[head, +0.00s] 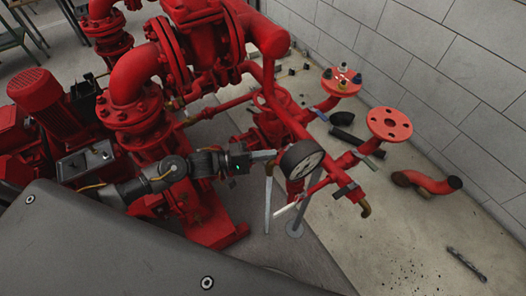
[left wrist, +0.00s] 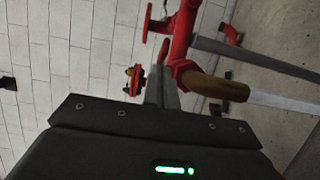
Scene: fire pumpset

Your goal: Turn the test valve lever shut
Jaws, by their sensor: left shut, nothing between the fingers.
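My left gripper (head: 272,158) is shut and empty in the head view, its tips beside the round pressure gauge (head: 302,160). Its closed grey fingers also show in the left wrist view (left wrist: 162,88). Below the gauge, a thin red branch pipe (head: 322,184) carries small fittings and a downturned brass outlet (head: 365,209). A short grey lever-like bar (head: 346,190) lies across this branch near the outlet. A pale bar (head: 284,211) sticks out to the left below the gauge; I cannot tell which is the test valve lever.
Large red pump piping (head: 150,75) and a red motor (head: 45,95) crowd the left. Red flanged pipe ends (head: 389,124) stand to the right. A grey post (head: 295,229) stands below the gauge. A loose red elbow (head: 427,183) lies on the open floor by the block wall.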

